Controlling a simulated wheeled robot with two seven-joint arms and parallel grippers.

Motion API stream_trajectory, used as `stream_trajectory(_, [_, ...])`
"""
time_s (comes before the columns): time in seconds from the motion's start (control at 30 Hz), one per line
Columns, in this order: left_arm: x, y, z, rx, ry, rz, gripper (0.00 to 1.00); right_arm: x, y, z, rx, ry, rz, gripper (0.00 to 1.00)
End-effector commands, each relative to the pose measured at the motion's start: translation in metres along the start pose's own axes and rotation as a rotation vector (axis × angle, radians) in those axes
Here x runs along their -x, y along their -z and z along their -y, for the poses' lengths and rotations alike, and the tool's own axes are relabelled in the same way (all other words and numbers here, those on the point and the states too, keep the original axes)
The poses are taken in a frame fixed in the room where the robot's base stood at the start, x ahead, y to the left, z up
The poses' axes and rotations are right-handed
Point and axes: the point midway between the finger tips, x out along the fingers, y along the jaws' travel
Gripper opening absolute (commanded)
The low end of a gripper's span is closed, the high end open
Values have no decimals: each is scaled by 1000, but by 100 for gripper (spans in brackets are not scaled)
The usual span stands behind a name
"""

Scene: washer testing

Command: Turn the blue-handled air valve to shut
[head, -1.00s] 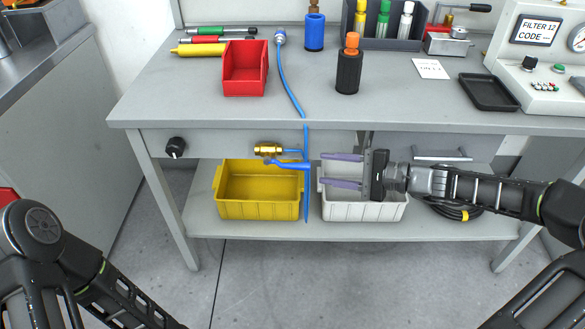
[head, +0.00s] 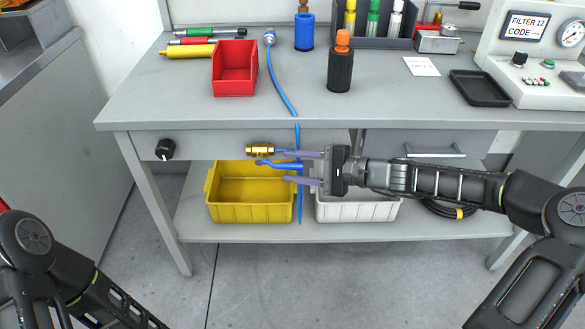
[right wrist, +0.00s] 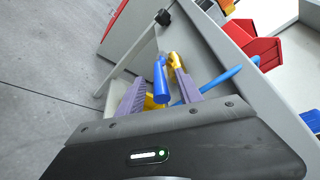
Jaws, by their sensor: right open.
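The brass air valve (head: 260,150) is mounted on the bench's front apron. Its blue handle (head: 278,165) points right, roughly level, just below the brass body. My right gripper (head: 298,169) is open, coming in from the right, with its purple fingers at the handle's right part. In the right wrist view, the blue handle (right wrist: 160,82) shows between the two open fingers, with the brass valve (right wrist: 176,64) beside it. I cannot tell whether a finger touches the handle. My left gripper is out of view; only my left arm shows at lower left.
A blue hose (head: 299,205) hangs down from the bench edge close to the right gripper's fingers. A yellow bin (head: 249,212) and a white bin (head: 355,210) stand on the lower shelf. A black knob (head: 165,149) sits on the apron to the left.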

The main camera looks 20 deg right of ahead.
Motion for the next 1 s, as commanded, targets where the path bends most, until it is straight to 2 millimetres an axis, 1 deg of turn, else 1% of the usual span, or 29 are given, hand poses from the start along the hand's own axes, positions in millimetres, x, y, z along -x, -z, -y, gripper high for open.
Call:
stream_trajectory(0.1, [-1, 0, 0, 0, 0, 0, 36, -6, 0, 0, 0, 0, 0, 42])
stream_trajectory(0.33, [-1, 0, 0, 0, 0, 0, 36, -6, 0, 0, -1, -1, -1, 42])
stream_trajectory(0.37, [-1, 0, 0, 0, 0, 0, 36, -6, 0, 0, -1, 0, -1, 41])
stream_trajectory(0.87, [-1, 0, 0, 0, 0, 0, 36, -6, 0, 0, 0, -1, -1, 0])
stream_trajectory(1.0, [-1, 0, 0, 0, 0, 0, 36, -6, 0, 0, 0, -1, -1, 0])
